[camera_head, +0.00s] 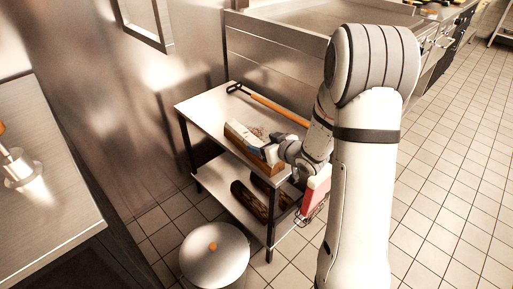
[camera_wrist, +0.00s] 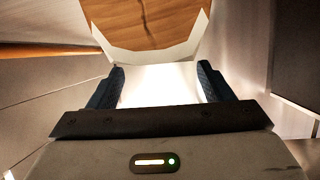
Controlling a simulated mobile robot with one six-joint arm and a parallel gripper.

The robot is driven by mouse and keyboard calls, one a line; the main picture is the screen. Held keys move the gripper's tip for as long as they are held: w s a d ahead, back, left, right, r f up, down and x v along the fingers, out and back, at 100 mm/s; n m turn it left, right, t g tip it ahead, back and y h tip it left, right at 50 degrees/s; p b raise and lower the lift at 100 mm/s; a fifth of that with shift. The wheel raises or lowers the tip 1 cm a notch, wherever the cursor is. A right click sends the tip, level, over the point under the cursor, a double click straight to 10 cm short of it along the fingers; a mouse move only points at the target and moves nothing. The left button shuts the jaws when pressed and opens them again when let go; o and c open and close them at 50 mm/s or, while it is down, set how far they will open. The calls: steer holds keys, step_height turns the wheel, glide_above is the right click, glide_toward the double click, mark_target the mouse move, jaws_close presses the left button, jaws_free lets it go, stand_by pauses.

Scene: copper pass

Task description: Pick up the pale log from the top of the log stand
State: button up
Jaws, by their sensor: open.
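The pale log (camera_head: 245,138) lies on the top of the metal log stand (camera_head: 205,108), near its front edge. My gripper (camera_head: 273,152) is at the log's right end in the head view, and my wrist partly hides that area. In the wrist view, the log (camera_wrist: 150,22) shows an orange-brown wood face with a pale rim, just beyond my fingertips. My gripper (camera_wrist: 160,70) is open there, its two dark fingers spread. Only the bright surface shows between them. Whether a finger touches the log I cannot tell.
A long tool with an orange handle (camera_head: 277,108) lies behind the log on the stand. Dark logs (camera_head: 250,200) lie on the lower shelf. A red object (camera_head: 316,190) is beside the stand. A round lidded bin (camera_head: 214,262) stands in front. Tiled floor is clear at right.

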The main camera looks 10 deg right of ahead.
mark_target(254, 139)
steer(key=b+x, duration=0.1)
steer(key=x, duration=0.4)
steer(key=shift+w+f, duration=0.1)
steer(key=shift+w, duration=0.05)
steer(key=shift+c, duration=0.3)
steer(key=c, duration=1.5)
